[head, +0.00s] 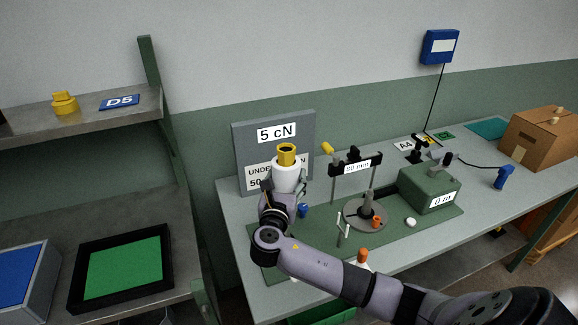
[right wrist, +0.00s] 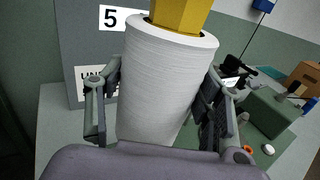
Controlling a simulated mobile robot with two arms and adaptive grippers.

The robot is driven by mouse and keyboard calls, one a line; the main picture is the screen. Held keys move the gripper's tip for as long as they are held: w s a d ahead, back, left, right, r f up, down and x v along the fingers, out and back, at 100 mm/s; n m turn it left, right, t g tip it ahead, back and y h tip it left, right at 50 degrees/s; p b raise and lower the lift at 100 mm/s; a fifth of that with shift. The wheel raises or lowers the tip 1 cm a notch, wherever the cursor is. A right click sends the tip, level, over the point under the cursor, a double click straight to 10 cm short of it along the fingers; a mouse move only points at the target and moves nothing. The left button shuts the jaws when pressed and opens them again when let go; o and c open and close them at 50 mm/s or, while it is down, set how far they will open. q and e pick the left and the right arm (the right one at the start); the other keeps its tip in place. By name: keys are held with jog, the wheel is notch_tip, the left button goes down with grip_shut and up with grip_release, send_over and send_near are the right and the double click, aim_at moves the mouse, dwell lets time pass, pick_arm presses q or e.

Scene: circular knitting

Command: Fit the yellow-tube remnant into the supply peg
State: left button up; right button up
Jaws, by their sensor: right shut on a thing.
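The yellow-tube remnant (head: 287,172) is a white wound package on a yellow tube whose open top end shows. My right gripper (head: 284,189) is shut around its white body and holds it roughly upright in front of the grey sign board. In the right wrist view the remnant (right wrist: 167,80) fills the middle, slightly tilted, with the fingers of my right gripper (right wrist: 160,108) on both sides. Its lower end is hidden. My left gripper is out of view.
A black-topped frame marked 50 mm (head: 357,166) stands behind the disc. A green box (head: 430,188) is to the right. Small orange, white and blue pieces lie on the mat (head: 400,238). The grey sign board (head: 248,144) stands close behind the remnant.

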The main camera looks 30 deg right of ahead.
aim_at(283, 181)
jog(key=shift+a+r, duration=0.1)
jog(key=shift+r, duration=0.05)
jog(key=shift+s+a+r, duration=0.35)
jog(key=shift+s+a, duration=0.05)
jog(key=shift+s+a+r, duration=0.35)
jog(key=shift+s+a, duration=0.1)
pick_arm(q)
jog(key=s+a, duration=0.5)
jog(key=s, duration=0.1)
pick_arm(e)
jog(key=shift+w+d+f, duration=0.1)
jog(key=shift+w+d, duration=0.05)
notch_tip(283, 181, down, 2)
jog(key=shift+f+b, duration=0.1)
jog(key=shift+b, duration=0.2)
notch_tip(283, 181, down, 2)
jog(key=shift+w+f+b, duration=0.1)
jog(key=shift+f+b, duration=0.15)
jog(key=shift+b, duration=0.45)
jog(key=shift+f+b, duration=0.3)
jog(key=shift+f, duration=0.25)
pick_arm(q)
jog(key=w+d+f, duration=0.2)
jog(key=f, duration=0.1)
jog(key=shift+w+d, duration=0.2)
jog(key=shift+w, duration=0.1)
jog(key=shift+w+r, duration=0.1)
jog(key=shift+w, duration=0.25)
